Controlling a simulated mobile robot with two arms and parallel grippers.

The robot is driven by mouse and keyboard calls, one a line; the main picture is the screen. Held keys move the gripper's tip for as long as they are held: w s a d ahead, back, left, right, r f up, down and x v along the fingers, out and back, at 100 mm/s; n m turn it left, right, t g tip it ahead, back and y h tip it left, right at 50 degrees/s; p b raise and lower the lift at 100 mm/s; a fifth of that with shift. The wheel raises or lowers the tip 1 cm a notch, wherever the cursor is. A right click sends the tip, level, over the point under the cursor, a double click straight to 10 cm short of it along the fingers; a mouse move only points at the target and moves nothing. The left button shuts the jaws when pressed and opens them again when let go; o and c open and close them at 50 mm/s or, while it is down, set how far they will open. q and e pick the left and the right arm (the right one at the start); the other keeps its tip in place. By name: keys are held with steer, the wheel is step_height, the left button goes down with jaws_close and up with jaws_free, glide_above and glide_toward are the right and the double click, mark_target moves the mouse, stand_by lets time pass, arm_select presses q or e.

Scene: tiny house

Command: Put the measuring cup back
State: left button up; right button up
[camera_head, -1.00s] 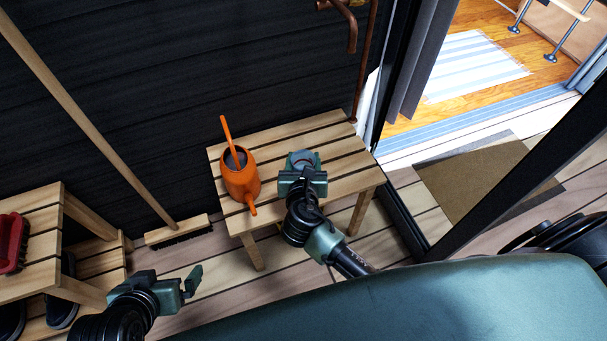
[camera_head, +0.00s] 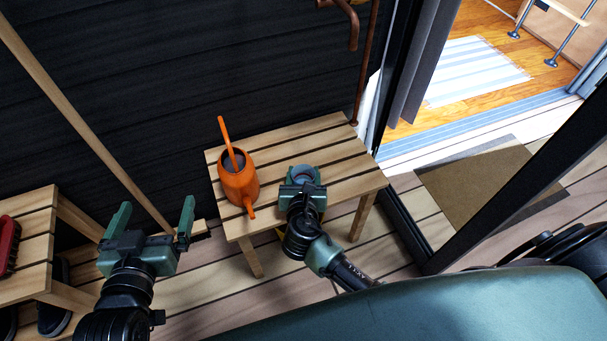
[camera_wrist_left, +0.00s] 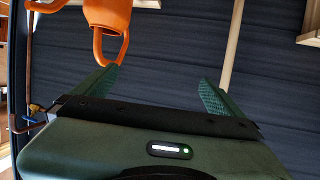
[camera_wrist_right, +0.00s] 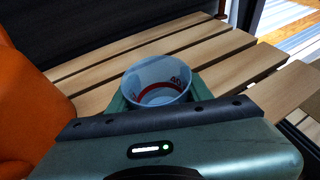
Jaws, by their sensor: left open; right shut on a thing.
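The measuring cup (camera_wrist_right: 157,80) is a clear cup with a red band, between the fingers of my right gripper in the right wrist view. In the head view the cup (camera_head: 303,173) shows over the slatted wooden bench (camera_head: 335,140), right of the orange watering can (camera_head: 238,185). My right gripper (camera_head: 303,182) is shut on the cup; whether the cup touches the slats is unclear. My left gripper (camera_head: 152,225) is open and empty, raised left of the bench, its fingers apart in the left wrist view (camera_wrist_left: 160,85).
The watering can also shows close by in the right wrist view (camera_wrist_right: 25,110). A broom (camera_head: 90,115) leans on the dark wall. A second bench (camera_head: 40,225) with a red brush (camera_head: 8,245) stands at left. An open doorway and doormat (camera_head: 480,185) lie at right.

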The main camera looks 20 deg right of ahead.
steer(key=shift+f, duration=0.1)
steer(key=shift+f, duration=0.15)
steer(key=o, duration=1.4)
